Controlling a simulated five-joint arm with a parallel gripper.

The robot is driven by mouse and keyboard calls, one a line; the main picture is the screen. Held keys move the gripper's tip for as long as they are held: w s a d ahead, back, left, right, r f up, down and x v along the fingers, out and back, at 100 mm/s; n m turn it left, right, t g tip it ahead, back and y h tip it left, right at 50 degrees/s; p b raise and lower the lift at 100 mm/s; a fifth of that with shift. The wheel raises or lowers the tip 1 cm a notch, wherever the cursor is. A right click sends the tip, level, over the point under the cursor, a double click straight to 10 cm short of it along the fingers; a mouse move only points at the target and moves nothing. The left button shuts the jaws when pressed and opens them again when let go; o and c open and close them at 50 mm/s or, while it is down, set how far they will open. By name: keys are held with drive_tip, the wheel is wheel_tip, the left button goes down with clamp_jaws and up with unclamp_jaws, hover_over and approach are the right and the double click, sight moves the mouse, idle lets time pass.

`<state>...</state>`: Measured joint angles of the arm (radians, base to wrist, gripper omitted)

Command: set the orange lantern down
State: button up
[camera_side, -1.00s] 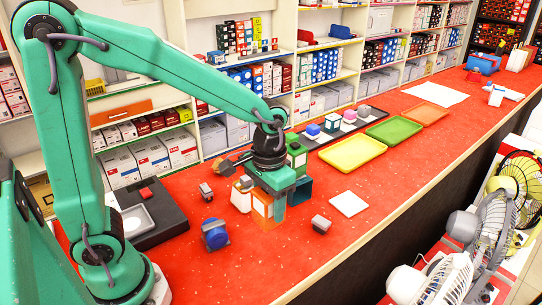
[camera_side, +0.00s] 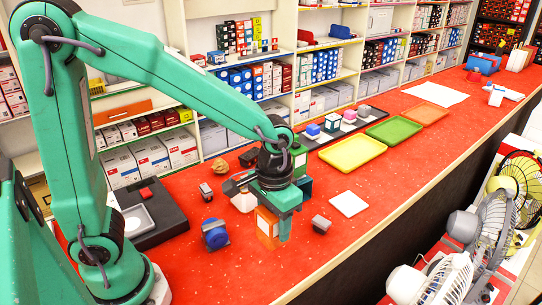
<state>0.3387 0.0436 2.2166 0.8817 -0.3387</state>
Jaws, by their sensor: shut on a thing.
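The orange lantern (camera_side: 265,224) is a small box with an orange frame and pale panels. My gripper (camera_side: 276,222) points down and is shut on it, with a teal finger covering its right side. The lantern looks slightly tilted, low over the red counter (camera_side: 330,262). I cannot tell whether its base touches the counter.
A white lantern (camera_side: 243,201) stands close left of my gripper, with a blue object (camera_side: 214,235) nearer the front. A grey block (camera_side: 321,224) and white tile (camera_side: 348,204) lie to the right. Yellow (camera_side: 352,153), green (camera_side: 393,131) and orange (camera_side: 426,115) trays are farther back.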

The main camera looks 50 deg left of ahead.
drive_tip(key=shift+w+a+f, duration=0.95)
drive_tip(key=shift+a+f, duration=0.35)
drive_tip(key=shift+f, duration=0.35)
drive_tip(key=shift+w+a+f, duration=0.95)
drive_tip(key=shift+a+f, duration=0.35)
drive_tip(key=shift+f, duration=0.3)
drive_tip(key=shift+w+a+f, duration=0.95)
drive_tip(key=shift+a+f, duration=0.35)
drive_tip(key=shift+f, duration=0.35)
drive_tip(key=shift+f, duration=0.1)
drive_tip(key=o, duration=1.3)
wheel_tip(320, 180, up, 12)
drive_tip(key=shift+s+r, duration=0.1)
drive_tip(key=shift+r, duration=0.1)
